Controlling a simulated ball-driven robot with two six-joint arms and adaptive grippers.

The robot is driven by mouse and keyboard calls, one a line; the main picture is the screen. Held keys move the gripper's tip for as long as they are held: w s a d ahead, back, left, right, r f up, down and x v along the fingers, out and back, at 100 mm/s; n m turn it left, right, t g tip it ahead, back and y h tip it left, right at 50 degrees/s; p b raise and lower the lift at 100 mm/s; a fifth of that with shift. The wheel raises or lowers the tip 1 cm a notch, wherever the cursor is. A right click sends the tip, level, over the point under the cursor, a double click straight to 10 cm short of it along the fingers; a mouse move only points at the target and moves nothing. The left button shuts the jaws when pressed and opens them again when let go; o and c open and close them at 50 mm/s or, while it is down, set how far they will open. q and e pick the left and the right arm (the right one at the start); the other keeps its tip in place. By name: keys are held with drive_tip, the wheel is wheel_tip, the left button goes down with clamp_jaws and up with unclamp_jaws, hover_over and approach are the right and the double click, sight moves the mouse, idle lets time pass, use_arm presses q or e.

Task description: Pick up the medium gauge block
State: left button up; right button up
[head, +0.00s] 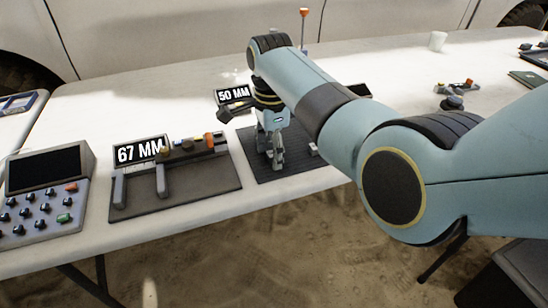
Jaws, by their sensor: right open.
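My right gripper (274,155) points down over a dark mat (262,172) in the middle of the table. Its jaws are open, though the arm and wrist hide part of them. A small light grey piece (313,150) shows on the mat just right of the gripper, partly behind my arm. I cannot tell whether it is the medium gauge block, and no other block is clearly recognisable there. A sign reading 50 MM (232,95) stands behind this mat. My left gripper is not in view.
Left of the mat, a tray (200,192) holds grey bars and an orange-ended tool (209,140) before a 67 MM sign (141,150). A console (45,195) stands farther left. A white cup (437,41) and a tool (455,95) are at right. The front edge is near.

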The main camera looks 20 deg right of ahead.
clamp_jaws()
idle(0.3)
